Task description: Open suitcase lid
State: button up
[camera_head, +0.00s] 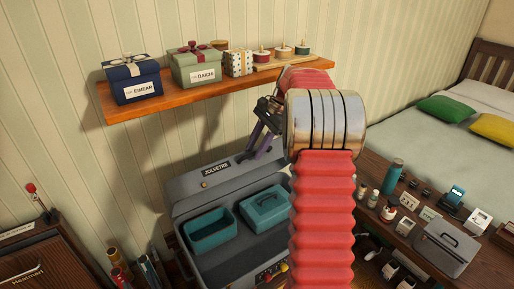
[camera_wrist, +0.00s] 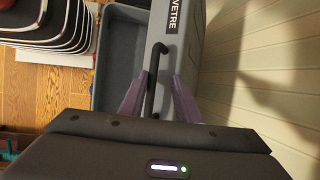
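A grey suitcase (camera_head: 186,204) with a "JOLVETRE" label stands below the shelf in the head view. Its labelled grey part also shows in the wrist view (camera_wrist: 188,62), beside an open, shallow grey interior (camera_wrist: 122,45). The lid seems to be raised toward the wall, but I cannot tell its exact angle. A black handle (camera_wrist: 154,70) lies along the labelled part. My gripper (camera_head: 262,125) is above the suitcase's back edge. In the wrist view its purple fingers (camera_wrist: 160,80) are apart, one on each side of the handle. Contact with the handle cannot be made out.
A wooden shelf (camera_head: 180,98) with gift boxes is above. A bench (camera_head: 480,268) with small items is at the right, before a bed (camera_head: 420,135). A wooden cabinet (camera_head: 45,262) is at the left.

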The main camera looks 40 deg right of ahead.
jog(key=shift+r, duration=0.15)
jog(key=v, duration=1.3)
jog(key=shift+d+r, duration=0.2)
jog(key=shift+d, duration=0.05)
jog(key=shift+s, duration=0.15)
